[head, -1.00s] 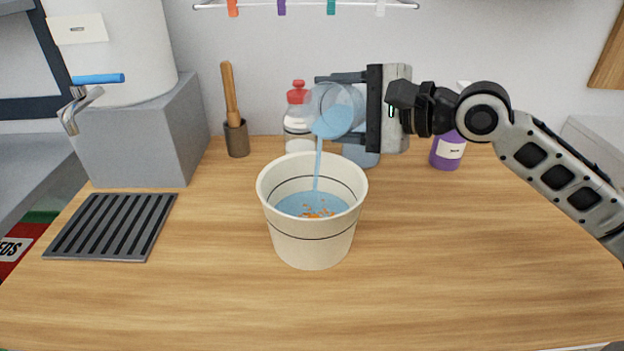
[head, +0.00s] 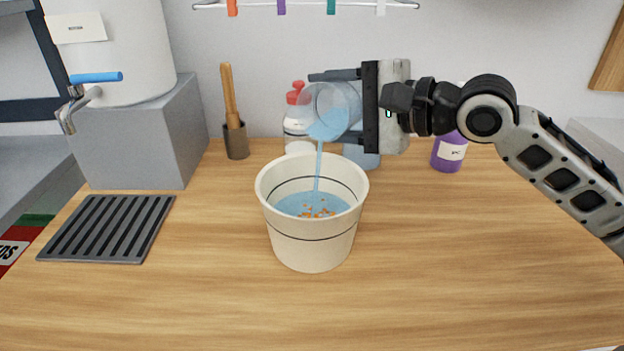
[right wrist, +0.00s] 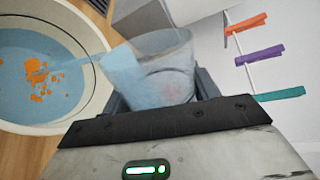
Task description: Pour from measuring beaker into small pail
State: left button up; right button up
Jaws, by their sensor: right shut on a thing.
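The small pail (head: 312,243), cream with thin dark bands, stands upright on the wooden counter. It holds blue liquid with orange bits in it; it also shows in the right wrist view (right wrist: 88,30). My right gripper (head: 340,102) is shut on the clear measuring beaker (head: 316,100), above and slightly right of the pail. The beaker is tipped toward the left, and a thin blue stream falls from its mouth into the pail. The beaker also shows in the right wrist view (right wrist: 165,70), with blue liquid at its lip. My left gripper is not in view.
A bottle with a red cap (head: 297,125) and a bluish container stand behind the pail. A purple bottle (head: 448,153) is at the back right. A dark drain grid (head: 107,229) and a grey block (head: 145,140) bearing a white tank are left. The front counter is clear.

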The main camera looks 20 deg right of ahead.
jog(key=shift+s+a+f+n+p, duration=0.15)
jog(key=shift+a+f+n+p, duration=0.15)
jog(key=shift+n+p, duration=0.4)
dwell(0.9)
